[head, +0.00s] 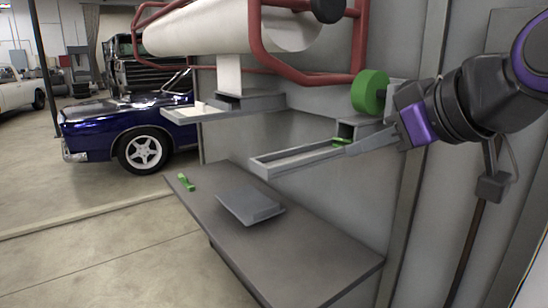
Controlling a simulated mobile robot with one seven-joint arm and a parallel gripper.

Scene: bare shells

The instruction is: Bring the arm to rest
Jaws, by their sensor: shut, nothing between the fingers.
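My arm enters from the upper right, black with purple bands. My gripper (354,148) is at its end, with grey fingers pointing left and slightly down. The fingers are shut and nothing shows between them. The fingertips overlap the right end of a narrow grey tray (290,160) in the picture; I cannot tell whether they touch it.
A green roll (369,92) sits on the wall just above my gripper. A red tubular frame (258,40) holds a large white roll (230,30). A grey shelf (235,103) is below it. A dark table (310,255) holds a grey tray (250,206) and a green piece (186,182). Open floor lies left.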

